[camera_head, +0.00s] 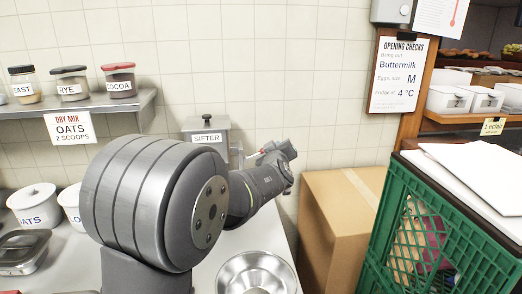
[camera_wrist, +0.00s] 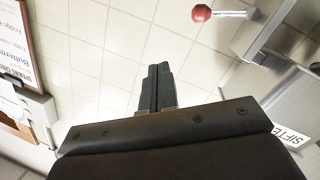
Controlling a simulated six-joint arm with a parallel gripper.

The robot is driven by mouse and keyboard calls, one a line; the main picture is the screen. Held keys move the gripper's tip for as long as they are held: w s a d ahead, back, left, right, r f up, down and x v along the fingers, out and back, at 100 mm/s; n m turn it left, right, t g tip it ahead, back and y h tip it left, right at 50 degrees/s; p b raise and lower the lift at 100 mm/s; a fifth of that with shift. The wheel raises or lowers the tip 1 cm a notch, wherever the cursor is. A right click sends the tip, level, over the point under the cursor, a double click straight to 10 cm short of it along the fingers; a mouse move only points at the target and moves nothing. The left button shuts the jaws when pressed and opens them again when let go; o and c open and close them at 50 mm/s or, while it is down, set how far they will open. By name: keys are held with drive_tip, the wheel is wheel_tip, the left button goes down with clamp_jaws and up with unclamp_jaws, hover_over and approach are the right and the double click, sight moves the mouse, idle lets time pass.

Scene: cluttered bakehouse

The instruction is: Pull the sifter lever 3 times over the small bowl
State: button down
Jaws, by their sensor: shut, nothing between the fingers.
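The grey sifter (camera_head: 207,136), with a "SIFTER" label, stands against the tiled wall behind my arm. In the wrist view the sifter (camera_wrist: 290,95) is at the right, tilted in the picture. Its lever ends in a red ball knob (camera_wrist: 201,13) at the top. My gripper (camera_wrist: 157,72) is shut and empty, its fingertips apart from the knob, which shows above and to their right. In the head view my arm hides much of the sifter's lower part. A shiny metal bowl (camera_head: 230,275) sits on the counter at the bottom, partly cut off by the frame.
A cardboard box (camera_head: 330,225) and a green crate (camera_head: 440,235) stand to the right. White oats pots (camera_head: 35,205) and a lidded metal tin (camera_head: 22,252) are at the left. A shelf (camera_head: 75,106) with jars is above them. A checks board (camera_head: 400,75) hangs at the upper right.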

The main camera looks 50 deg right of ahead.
drive_tip(key=w+a+f+n+t+y, duration=0.1)
drive_tip(key=w+a+n+t, duration=0.1)
drive_tip(key=a, duration=0.3)
drive_tip(key=shift+w+a+t+y, duration=0.15)
drive_tip(key=shift+w+t+y, duration=0.15)
drive_tip(key=shift+w, duration=0.4)
hover_over(257, 154)
drive_tip(key=s+a, duration=0.1)
drive_tip(key=a, duration=0.2)
drive_tip(key=f, duration=0.1)
drive_tip(key=s+d+f, duration=0.1)
drive_tip(key=f, duration=0.1)
drive_tip(key=shift+s+d+f, duration=0.35)
drive_tip(key=shift+d, duration=0.05)
